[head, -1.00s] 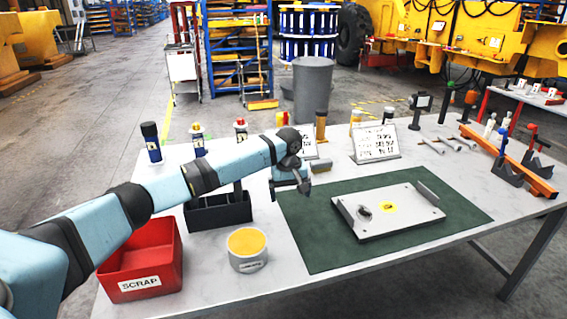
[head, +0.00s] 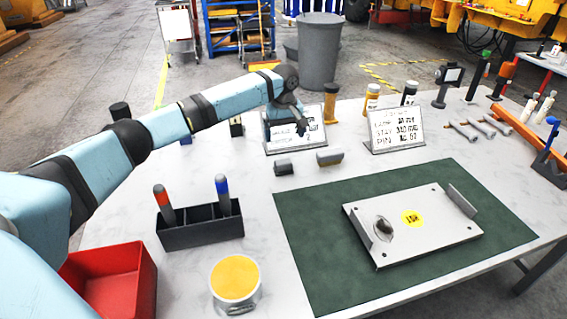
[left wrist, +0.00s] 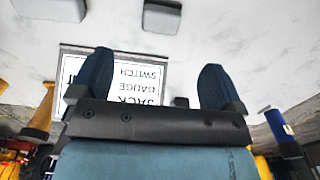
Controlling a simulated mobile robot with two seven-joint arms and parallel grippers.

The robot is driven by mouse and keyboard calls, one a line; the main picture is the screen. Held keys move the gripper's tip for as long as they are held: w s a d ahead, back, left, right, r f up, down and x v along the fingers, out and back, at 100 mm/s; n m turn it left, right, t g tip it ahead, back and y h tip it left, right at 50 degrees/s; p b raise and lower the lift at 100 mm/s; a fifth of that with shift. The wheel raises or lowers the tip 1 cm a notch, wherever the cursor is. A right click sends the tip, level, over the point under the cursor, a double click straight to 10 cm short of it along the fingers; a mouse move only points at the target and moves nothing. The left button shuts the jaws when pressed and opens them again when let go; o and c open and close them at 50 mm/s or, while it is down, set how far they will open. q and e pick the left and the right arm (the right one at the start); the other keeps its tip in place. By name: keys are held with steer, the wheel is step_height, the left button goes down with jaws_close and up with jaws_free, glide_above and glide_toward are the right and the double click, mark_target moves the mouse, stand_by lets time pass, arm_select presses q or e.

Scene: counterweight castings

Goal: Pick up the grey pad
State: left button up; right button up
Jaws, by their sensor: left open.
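Two small grey blocks lie on the white table behind the green mat, and I cannot tell for sure which is the grey pad. The lighter, right one (head: 330,157) also shows in the left wrist view (left wrist: 48,9). The darker, left one (head: 283,168) also shows in the left wrist view (left wrist: 162,15). My left gripper (head: 287,122) is open and empty, in front of the left sign and farther back than both blocks. Its two blue fingers stand wide apart in the left wrist view (left wrist: 155,82). My right gripper is not in view.
Two printed signs stand behind the blocks, left (head: 310,136) and right (head: 397,130). The green mat (head: 308,265) bears a metal plate (head: 440,240). A black holder (head: 200,233), a yellow-topped tin (head: 235,282) and a red bin (head: 138,285) stand at the front left.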

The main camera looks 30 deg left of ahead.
mark_target(283, 161)
arm_select(q)
step_height(283, 161, down, 6)
steer(key=shift+s+f, duration=0.1)
steer(key=shift+f, duration=0.05)
steer(key=shift+a+f+b, duration=0.2)
steer(key=shift+f+b, duration=0.25)
steer(key=shift+f, duration=2.45)
steer(key=c, duration=1)
step_height(283, 161, up, 20)
steer(key=shift+r+p, duration=0.1)
steer(key=shift+p, duration=0.65)
